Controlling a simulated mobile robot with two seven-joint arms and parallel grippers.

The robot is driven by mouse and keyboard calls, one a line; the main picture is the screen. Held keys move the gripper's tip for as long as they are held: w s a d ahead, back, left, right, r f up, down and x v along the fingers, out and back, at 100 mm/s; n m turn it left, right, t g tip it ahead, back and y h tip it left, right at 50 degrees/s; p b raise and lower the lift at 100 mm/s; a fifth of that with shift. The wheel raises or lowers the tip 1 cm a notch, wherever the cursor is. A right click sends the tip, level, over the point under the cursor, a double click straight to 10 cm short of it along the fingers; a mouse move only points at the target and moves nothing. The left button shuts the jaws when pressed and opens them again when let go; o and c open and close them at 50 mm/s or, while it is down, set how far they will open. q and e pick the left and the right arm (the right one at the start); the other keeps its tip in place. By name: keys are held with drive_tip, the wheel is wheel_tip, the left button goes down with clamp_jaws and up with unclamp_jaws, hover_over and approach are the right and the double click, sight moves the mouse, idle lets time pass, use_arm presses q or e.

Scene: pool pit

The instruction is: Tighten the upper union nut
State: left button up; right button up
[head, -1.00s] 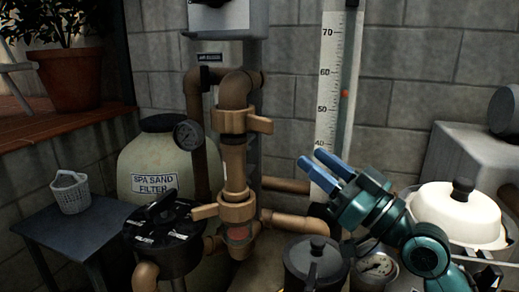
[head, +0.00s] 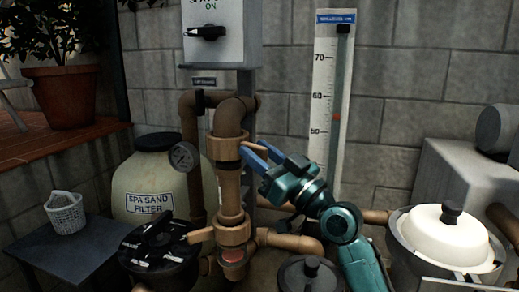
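The upper union nut (head: 222,149) is a tan winged collar on the vertical brown pipe, below the top elbow. Its right wing lies at my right gripper's fingertips and is partly hidden by them. My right gripper (head: 252,149), teal with two blue fingers, reaches in from the lower right. Its fingers are apart, one on each side of the wing's end as seen here; contact cannot be told. The lower union nut (head: 233,231) sits further down the same pipe, with a wing pointing left. My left gripper is not in view.
A pressure gauge (head: 184,156) and the spa sand filter (head: 150,183) stand left of the pipe. A black multiport valve (head: 160,250) is below. A switch box (head: 222,40) hangs above, and a scale board (head: 328,100) stands behind my arm. A white-lidded pot (head: 447,236) is at right.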

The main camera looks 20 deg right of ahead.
drive_tip(key=shift+c, duration=0.4)
clamp_jaws()
